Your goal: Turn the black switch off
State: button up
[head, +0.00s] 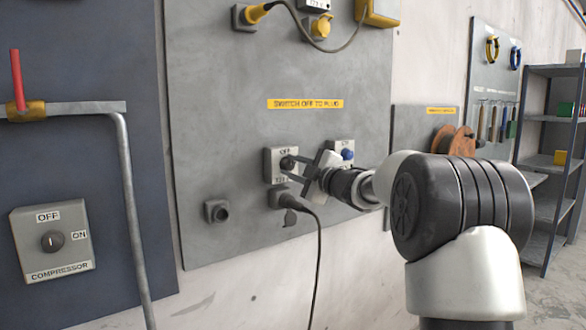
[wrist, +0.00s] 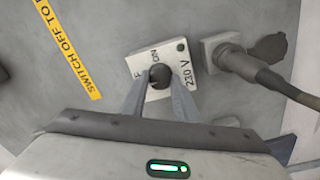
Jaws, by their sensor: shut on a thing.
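The black switch (head: 287,163) is a round knob on a pale box on the grey wall panel. The box (wrist: 186,60) shows part of an ON label and "230 V" in the wrist view, and an OFF label shows above the knob in the head view. My gripper (head: 287,168) reaches in from the right at the knob. In the wrist view its two fingers (wrist: 158,92) are on either side of the black knob (wrist: 161,76) and shut on it. The knob's pointer direction cannot be made out.
A black plug with a cable (head: 284,197) sits in a socket just below the switch box. A blue switch (head: 347,154) on another pale box is close by on the right. A compressor switch box (head: 53,243) and a pipe (head: 128,180) are at the left.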

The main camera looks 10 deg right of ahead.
jog(key=shift+r, duration=0.2)
jog(key=o, duration=1)
jog(key=shift+f, duration=0.1)
jog(key=shift+o, duration=0.2)
jog(key=p+v, duration=0.1)
jog(key=v, duration=1.6)
jog(key=shift+s, duration=0.2)
